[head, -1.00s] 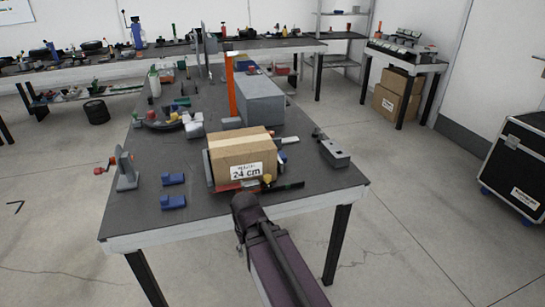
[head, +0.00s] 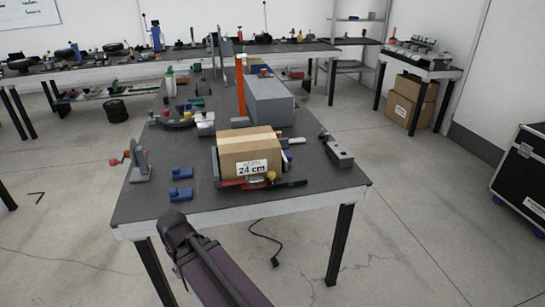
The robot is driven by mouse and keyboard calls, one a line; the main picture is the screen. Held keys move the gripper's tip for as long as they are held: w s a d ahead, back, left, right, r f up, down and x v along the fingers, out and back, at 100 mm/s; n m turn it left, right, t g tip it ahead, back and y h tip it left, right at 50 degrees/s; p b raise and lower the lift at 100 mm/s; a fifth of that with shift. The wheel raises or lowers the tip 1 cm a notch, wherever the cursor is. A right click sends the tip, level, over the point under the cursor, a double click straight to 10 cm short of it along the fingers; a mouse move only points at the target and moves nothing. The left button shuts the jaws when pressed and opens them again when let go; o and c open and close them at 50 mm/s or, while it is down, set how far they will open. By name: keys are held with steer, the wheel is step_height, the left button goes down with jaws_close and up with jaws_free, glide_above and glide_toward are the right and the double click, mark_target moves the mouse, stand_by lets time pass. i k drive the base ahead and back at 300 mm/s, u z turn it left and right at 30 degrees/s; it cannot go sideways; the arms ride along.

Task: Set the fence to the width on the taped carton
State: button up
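A brown carton (head: 247,146) with pale tape across its top stands near the front of the dark workbench (head: 215,203). Its front label (head: 251,168) reads 24 cm, with a small word above that looks like "width". A grey plate shows at the carton's left side. A grey block with a dark knob (head: 339,156) sits apart to its right. I cannot tell which part is the fence. My purple arm, with a dark rounded joint, is at the bottom, in front of the bench edge. My gripper cannot be made out.
Red- and black-handled tools (head: 262,184) lie before the carton. Two blue blocks (head: 181,194) and a grey stand with a red handle (head: 140,160) are left. A large grey box (head: 277,102) and orange post (head: 240,88) stand behind. A dark cable (head: 266,242) lies on the floor.

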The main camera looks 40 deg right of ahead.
mark_target(287, 157)
steer(key=u, duration=0.55)
steer(key=k, duration=0.95)
steer(key=z, duration=1.4)
steer(key=i, duration=0.85)
